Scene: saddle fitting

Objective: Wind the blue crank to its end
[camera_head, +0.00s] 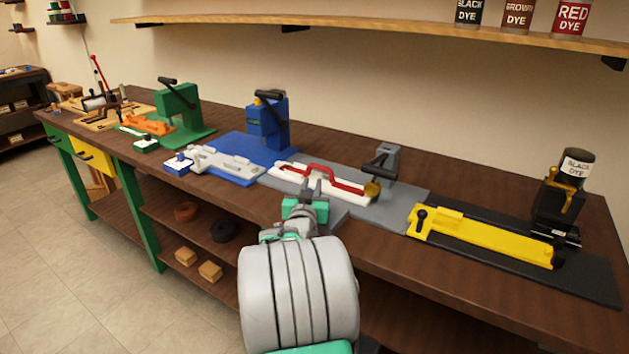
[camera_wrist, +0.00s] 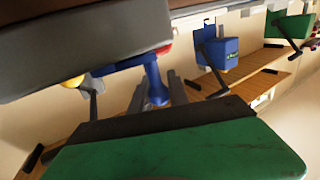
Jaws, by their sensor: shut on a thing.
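In the wrist view a blue crank (camera_wrist: 154,82) shows as an arm with a grip standing out from it. The grip lies between the two grey fingers of my gripper (camera_wrist: 157,92), which is shut on it. In the head view my gripper (camera_head: 312,186) is at the front of the grey station (camera_head: 405,196), in front of the white piece with the red bar. The crank is hidden behind my gripper there, so its turning angle is hard to tell.
The red bar (camera_head: 335,178) and a gold knob (camera_head: 372,188) are close to my gripper. A blue press (camera_head: 266,124) stands to the left. A yellow rail (camera_head: 485,236) lies to the right. The floor left of the bench is clear.

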